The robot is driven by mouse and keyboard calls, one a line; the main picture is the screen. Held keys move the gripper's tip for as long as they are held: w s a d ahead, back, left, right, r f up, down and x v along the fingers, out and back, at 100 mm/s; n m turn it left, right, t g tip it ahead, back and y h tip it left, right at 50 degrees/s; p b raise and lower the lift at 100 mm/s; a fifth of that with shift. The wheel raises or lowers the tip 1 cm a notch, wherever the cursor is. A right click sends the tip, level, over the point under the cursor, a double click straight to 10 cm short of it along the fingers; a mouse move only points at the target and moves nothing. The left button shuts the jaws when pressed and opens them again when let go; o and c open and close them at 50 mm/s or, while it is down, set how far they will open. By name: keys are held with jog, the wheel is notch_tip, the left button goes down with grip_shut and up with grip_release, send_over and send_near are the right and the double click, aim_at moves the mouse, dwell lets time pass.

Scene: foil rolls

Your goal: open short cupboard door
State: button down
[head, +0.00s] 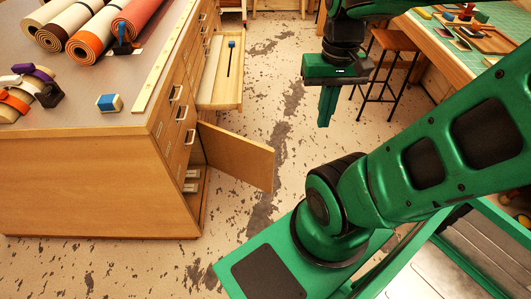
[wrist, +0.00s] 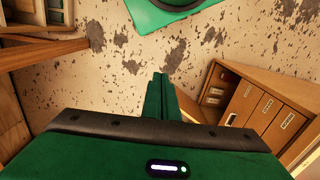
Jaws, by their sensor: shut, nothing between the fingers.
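An open drawer (head: 222,75) juts out beyond the door. Rolls (head: 100,35) and a blue-and-wood block (head: 109,102) lie on the cabinet top. A stool (head: 388,70) and a workbench (head: 465,55) stand at the right. Speckled floor (head: 285,130) lies clear between.

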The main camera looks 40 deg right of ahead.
jog(key=w+d+f+n+h, duration=0.1)
jog(key=w+f+n+h, duration=0.1)
jog(key=w+f+n, duration=1.3)
jog(key=n+t+h, duration=0.2)
jog(key=n, duration=1.2)
send_near(265, 151)
jog(key=s+a+r, duration=0.4)
jog(key=a, duration=0.1)
jog(key=shift+w+d+f, duration=0.5)
jog(key=shift+d+f, duration=0.65)
jog(key=shift+f, duration=0.5)
jog(key=shift+w+d+f, duration=0.55)
jog(key=shift+d+f, duration=0.55)
jog(key=shift+f, duration=0.5)
jog(key=shift+w+d+f, duration=0.5)
jog(key=shift+d+f, duration=0.65)
jog(key=shift+f, duration=0.5)
jog(key=shift+n, duration=0.3)
